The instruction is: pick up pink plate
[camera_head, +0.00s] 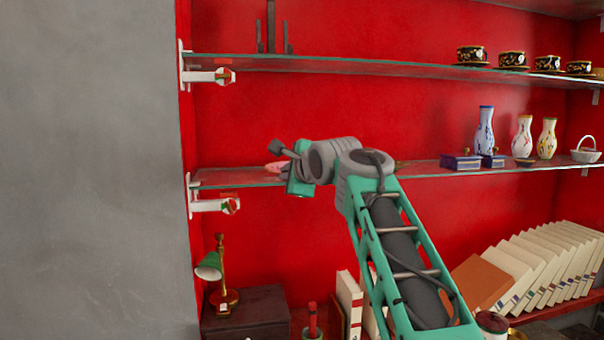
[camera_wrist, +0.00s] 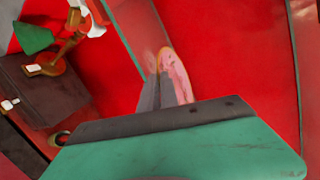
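The pink plate (camera_wrist: 173,68) shows in the wrist view as a narrow, steeply tilted pink shape with an orange-yellow edge at its top. In the head view, a small pink part of it (camera_head: 273,167) shows at the left end of the middle glass shelf, mostly hidden by my wrist. My gripper (camera_wrist: 165,84) has its grey fingers right at the plate in the wrist view, overlapping its lower part. I cannot tell whether they touch or grip it.
The middle glass shelf (camera_head: 410,170) holds vases (camera_head: 485,132), blue boxes (camera_head: 461,162) and a white basket (camera_head: 585,152) at right. Cups (camera_head: 472,55) stand on the upper shelf. Below are a green lamp (camera_head: 209,266) and books (camera_head: 530,265). A grey wall (camera_head: 90,170) borders the left.

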